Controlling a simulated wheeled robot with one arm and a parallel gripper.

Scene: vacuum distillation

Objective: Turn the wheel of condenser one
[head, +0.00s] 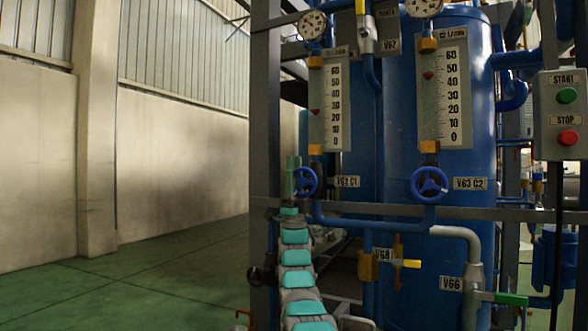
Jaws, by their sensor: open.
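The blue wheel of condenser one (306,182) sits on the pipework below the left flow gauge, beside a label that ends in C1. My gripper (293,177) is at the wheel's left side, its green fingers upright and overlapping the wheel's left edge in the picture. The jaws are open. I cannot tell whether a finger touches the rim. My teal and grey arm rises to it from below and hides part of the pipes there.
A second blue wheel (429,184), labelled V63 C2, is to the right. Two flow gauges (329,105) (443,92) hang above. A yellow-handled valve (407,263), a green-handled valve (510,299) and a start/stop box (563,114) are right. Open floor (150,285) lies left.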

